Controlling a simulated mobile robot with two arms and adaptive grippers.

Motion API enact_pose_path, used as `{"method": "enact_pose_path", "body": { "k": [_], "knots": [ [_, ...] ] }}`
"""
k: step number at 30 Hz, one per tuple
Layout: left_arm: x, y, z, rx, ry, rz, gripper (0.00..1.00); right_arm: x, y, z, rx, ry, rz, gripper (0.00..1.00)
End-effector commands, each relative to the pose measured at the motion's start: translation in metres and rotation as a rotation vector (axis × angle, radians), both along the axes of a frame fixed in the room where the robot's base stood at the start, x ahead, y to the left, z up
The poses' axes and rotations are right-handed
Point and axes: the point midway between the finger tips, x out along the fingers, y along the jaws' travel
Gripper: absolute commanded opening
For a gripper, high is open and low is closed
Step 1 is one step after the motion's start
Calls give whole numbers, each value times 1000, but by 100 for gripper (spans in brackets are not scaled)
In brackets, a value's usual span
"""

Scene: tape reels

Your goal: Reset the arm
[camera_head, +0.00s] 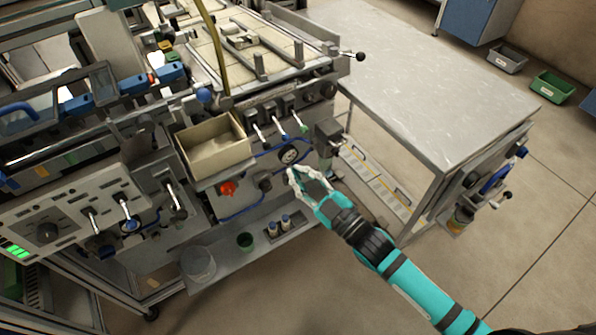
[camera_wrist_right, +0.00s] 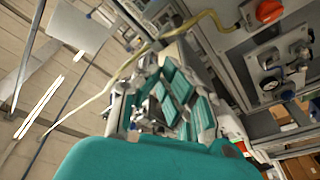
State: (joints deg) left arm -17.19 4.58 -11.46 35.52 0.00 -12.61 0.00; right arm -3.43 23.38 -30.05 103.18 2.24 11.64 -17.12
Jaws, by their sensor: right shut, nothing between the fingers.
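My right arm (camera_head: 415,285), teal and black, reaches in from the lower right in the head view. My right gripper (camera_head: 297,182) is shut and empty, in front of the machine's front panel, just below a round black gauge or dial (camera_head: 289,155). Whether it touches the panel cannot be told. In the right wrist view the teal wrist body (camera_wrist_right: 150,160) fills the bottom, with teal finger parts (camera_wrist_right: 185,95) beyond it. My left gripper is not in view.
Close to the gripper are a red knob (camera_head: 228,188), a beige open bin (camera_head: 213,147) and a lower shelf (camera_head: 243,262) with small bottles. A grey metal table (camera_head: 430,85) stands at the right. Open floor lies below it. The wrist view also shows a yellowish hose (camera_wrist_right: 120,72).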

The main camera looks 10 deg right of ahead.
Motion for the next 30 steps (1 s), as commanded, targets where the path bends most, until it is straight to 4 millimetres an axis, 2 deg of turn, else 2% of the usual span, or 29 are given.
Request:
{"method": "enact_pose_path", "body": {
  "k": [9,11,13,14,17,18,20,22,24,26,27,29,30],
  "knots": [
    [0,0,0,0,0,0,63,1,-1,-3,-1,6,-3,0],
    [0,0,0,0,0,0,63,3,-3,-12,-6,27,-14,0],
    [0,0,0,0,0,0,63,6,-11,-35,-16,81,-39,0],
    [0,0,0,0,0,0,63,8,-16,-50,-22,114,-55,0],
    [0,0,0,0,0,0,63,9,-37,-112,-47,256,-123,0],
    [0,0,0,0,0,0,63,6,-47,-141,-57,324,-153,0],
    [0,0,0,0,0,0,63,-2,-63,-184,-71,426,-202,0],
    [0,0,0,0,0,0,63,-17,-81,-233,-85,546,-256,0],
    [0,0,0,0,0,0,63,-39,-98,-279,-98,665,-309,0],
    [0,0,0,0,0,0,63,-62,-111,-317,-108,766,-353,0],
    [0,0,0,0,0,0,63,-80,-120,-341,-115,835,-382,0],
    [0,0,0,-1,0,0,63,-109,-132,-375,-124,935,-425,0],
    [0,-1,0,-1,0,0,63,-131,-139,-396,-129,1003,-454,0]
  ]
}}
